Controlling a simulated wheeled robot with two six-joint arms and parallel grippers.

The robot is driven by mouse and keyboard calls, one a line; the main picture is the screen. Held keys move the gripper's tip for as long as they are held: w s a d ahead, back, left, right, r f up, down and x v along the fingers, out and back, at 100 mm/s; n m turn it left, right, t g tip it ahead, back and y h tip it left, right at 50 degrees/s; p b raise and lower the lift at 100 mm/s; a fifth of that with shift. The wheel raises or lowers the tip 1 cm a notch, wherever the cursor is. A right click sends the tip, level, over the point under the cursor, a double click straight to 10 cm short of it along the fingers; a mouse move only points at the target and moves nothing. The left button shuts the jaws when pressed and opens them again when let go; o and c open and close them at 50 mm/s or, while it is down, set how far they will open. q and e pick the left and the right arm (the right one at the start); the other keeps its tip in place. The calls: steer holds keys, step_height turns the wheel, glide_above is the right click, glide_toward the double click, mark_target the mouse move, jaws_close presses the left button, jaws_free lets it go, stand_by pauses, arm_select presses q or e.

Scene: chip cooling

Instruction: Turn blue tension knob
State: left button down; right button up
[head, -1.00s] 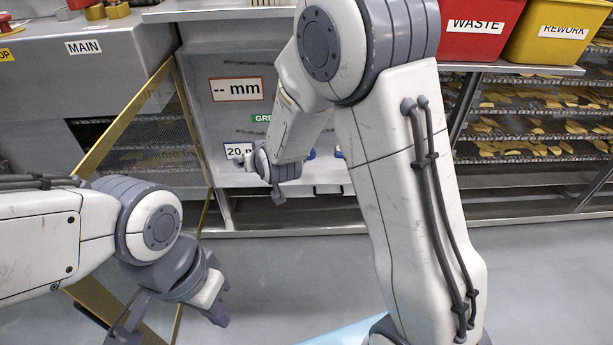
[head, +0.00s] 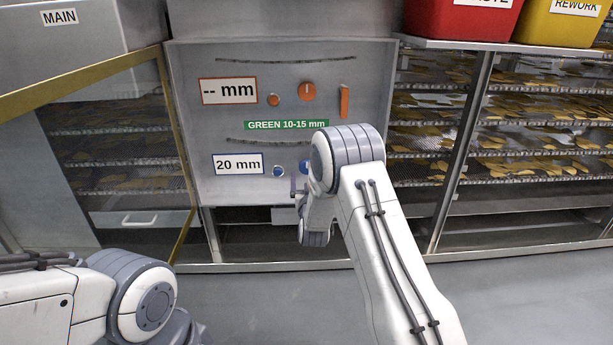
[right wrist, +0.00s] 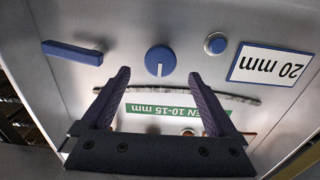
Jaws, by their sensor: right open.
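The blue tension knob (right wrist: 160,61), round with a white mark, sits on the grey panel (right wrist: 120,25) in the right wrist view, where the panel appears upside down. In the head view the blue knob (head: 304,167) is partly hidden by my right arm. My right gripper (right wrist: 159,76) is open and empty, its two fingertips pointing at the panel on either side of the knob's line, apart from the knob. In the head view my right gripper (head: 297,188) is mostly hidden behind the arm. My left gripper is out of frame.
A blue button (head: 279,171) and a 20 mm display (head: 238,164) are left of the knob; a blue lever (right wrist: 72,52) shows too. Orange controls, including a knob (head: 307,92), are above the green label (head: 286,125). An open gold-framed door (head: 80,75) stands at left.

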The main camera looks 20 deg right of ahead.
steer(key=shift+b+x, duration=0.9)
steer(key=shift+x, duration=2.05)
steer(key=c, duration=1.4)
steer(key=shift+o, duration=0.2)
steer(key=shift+m, duration=0.4)
